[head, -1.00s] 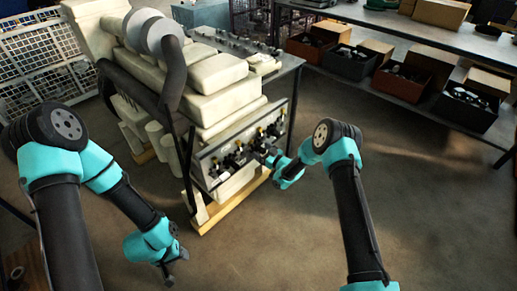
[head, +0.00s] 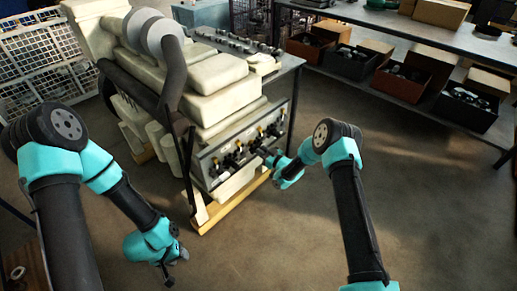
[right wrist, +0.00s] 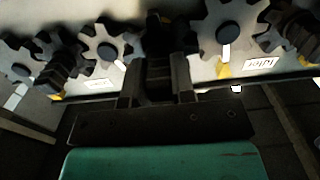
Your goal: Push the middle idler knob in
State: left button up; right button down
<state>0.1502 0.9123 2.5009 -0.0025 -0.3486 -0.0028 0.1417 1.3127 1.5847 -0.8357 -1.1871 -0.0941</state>
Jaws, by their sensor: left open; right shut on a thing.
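The gear panel (head: 214,166) stands on the near side of the engine, with several dark gears and knobs along it. My right gripper (head: 266,154) is at the right part of this panel. In the right wrist view my right gripper (right wrist: 156,85) is shut on a dark knob (right wrist: 157,73) between two toothed gears, one on the left (right wrist: 106,44) and one on the right (right wrist: 227,36). The fingers hide much of the knob, and its depth in the panel cannot be told. My left gripper (head: 174,268) is open and empty, low over the floor, away from the engine.
The pale engine (head: 215,75) rests on a wooden base (head: 222,205). An upside-down idler label (right wrist: 260,65) is right of the held knob. A metal shelf (head: 400,33) with bins stands at the back right. The floor between the arms is clear.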

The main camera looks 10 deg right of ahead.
jog(key=shift+w+a, duration=0.1)
jog(key=shift+x, duration=0.95)
jog(key=shift+c, duration=1.8)
grip_release()
jog(key=v, duration=0.7)
